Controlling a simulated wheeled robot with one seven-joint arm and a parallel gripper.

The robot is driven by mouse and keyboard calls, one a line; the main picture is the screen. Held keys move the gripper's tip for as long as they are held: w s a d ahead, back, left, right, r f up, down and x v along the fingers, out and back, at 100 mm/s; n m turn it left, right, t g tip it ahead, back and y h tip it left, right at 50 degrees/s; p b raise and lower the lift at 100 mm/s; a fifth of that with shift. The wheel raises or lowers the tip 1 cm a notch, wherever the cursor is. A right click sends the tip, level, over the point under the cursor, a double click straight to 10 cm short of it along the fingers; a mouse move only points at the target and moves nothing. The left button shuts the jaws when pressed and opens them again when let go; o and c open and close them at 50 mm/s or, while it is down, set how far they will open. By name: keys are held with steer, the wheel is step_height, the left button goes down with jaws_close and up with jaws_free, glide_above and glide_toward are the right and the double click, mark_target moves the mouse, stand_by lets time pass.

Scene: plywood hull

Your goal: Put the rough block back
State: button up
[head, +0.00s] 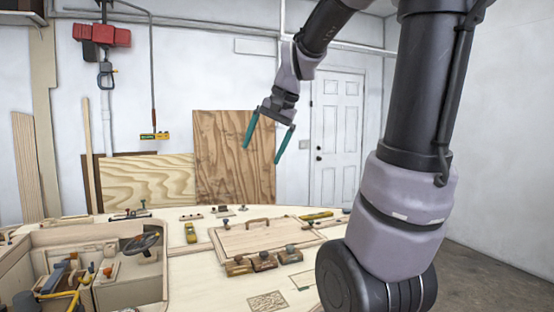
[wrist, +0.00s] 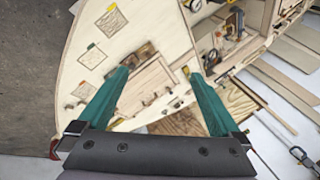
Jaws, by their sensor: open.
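Three wooden blocks with knobs on top stand in a row on the pale plywood deck: a left one (head: 237,266), a middle one (head: 263,261) and a right one (head: 291,253). I cannot tell which is the rough block. A hatched square (head: 267,301) and an outlined square (head: 303,280) are marked on the deck in front of them; the hatched square also shows in the wrist view (wrist: 111,20). My gripper (head: 262,155) is open and empty, high above the deck. In the wrist view its teal fingers (wrist: 158,73) partly hide the blocks.
A panel with a handle (head: 258,235) lies behind the blocks. An open compartment (head: 125,283) at left holds tools and clutter. A yellow tool (head: 191,233) and a yellow level (head: 316,216) lie on the deck. A hoist pendant (head: 155,136) hangs at the back.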

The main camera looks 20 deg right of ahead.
steer(key=s+a+f+n+t, duration=0.1)
steer(key=s+n+t, duration=0.1)
steer(key=s, duration=1.1)
steer(key=shift+a+f+n+t+h, duration=0.15)
steer(key=shift+a+n+t+h, duration=0.2)
steer(key=shift+n, duration=0.25)
